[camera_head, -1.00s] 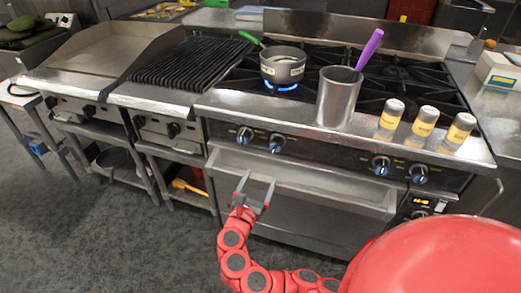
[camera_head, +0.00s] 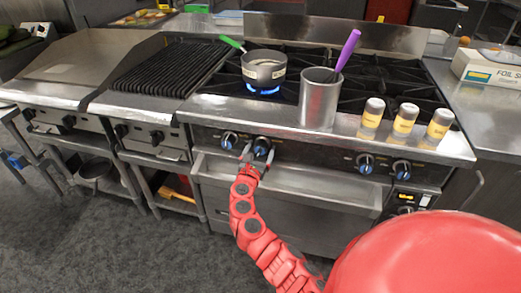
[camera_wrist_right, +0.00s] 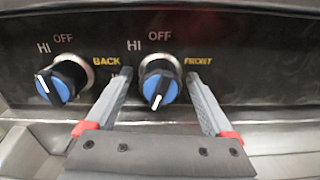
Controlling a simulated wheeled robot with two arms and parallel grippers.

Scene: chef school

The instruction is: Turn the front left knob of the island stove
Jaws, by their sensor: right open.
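The stove (camera_head: 330,150) has a row of blue-faced knobs on its front panel. The second knob from the left (camera_head: 262,146) is labelled FRONT and shows in the wrist view (camera_wrist_right: 158,88) with its white mark pointing down. My right gripper (camera_head: 257,155) is open at the FRONT knob. In the wrist view its fingers (camera_wrist_right: 158,78) lie on either side of that knob, with gaps visible. My left gripper is not in view.
A saucepan (camera_head: 264,70) with a green handle stands over a lit blue flame. A tall steel pot (camera_head: 320,98) holding a purple-handled utensil and three yellow-labelled shakers (camera_head: 405,119) stand near the stove's front edge. The oven handle ledge (camera_head: 310,188) runs below the knobs.

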